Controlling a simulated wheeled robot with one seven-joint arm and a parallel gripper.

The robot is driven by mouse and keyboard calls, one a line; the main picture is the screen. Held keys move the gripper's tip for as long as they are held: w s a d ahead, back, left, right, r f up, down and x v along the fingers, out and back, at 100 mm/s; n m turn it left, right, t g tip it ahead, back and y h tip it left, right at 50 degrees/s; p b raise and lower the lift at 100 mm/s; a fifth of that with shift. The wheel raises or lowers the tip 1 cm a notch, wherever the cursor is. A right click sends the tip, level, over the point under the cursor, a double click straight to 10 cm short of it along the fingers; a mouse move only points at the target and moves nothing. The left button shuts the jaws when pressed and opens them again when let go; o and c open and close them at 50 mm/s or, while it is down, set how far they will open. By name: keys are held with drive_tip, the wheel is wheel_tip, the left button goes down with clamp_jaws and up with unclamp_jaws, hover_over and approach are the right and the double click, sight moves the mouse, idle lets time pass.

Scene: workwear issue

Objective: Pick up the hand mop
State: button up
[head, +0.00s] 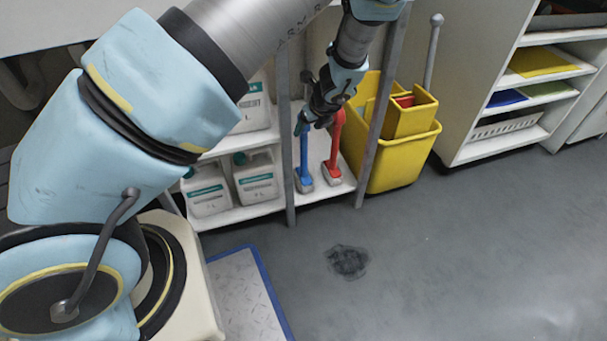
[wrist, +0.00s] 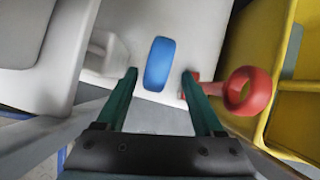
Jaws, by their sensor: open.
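Two upright hand tools stand side by side on the low white shelf (head: 250,211). One has a blue handle (head: 304,155) and a grey foot; the other has a red handle (head: 335,145) and a grey foot. I cannot tell from their shape which is the hand mop. My gripper (head: 311,126) is above them, pointing down. In the wrist view, the blue handle's top (wrist: 159,63) shows between the open fingertips (wrist: 159,76), with gaps on both sides. The red handle's ring (wrist: 247,91) is right of the right finger, very close to it; contact is unclear.
White jugs (head: 207,190) stand left of the tools. A yellow mop bucket (head: 402,150) is close on the right. Grey shelf posts (head: 286,140) rise in front. A shelving unit (head: 500,145) stands farther right. The grey floor in front is open, with a dark stain (head: 347,261).

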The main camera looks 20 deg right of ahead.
sight(304, 135)
drive_tip(key=b+x, duration=0.2)
drive_tip(key=x, duration=0.3)
drive_tip(key=shift+s+a+f, duration=0.1)
drive_tip(key=shift+s+a, duration=0.05)
clamp_jaws()
idle(0.4)
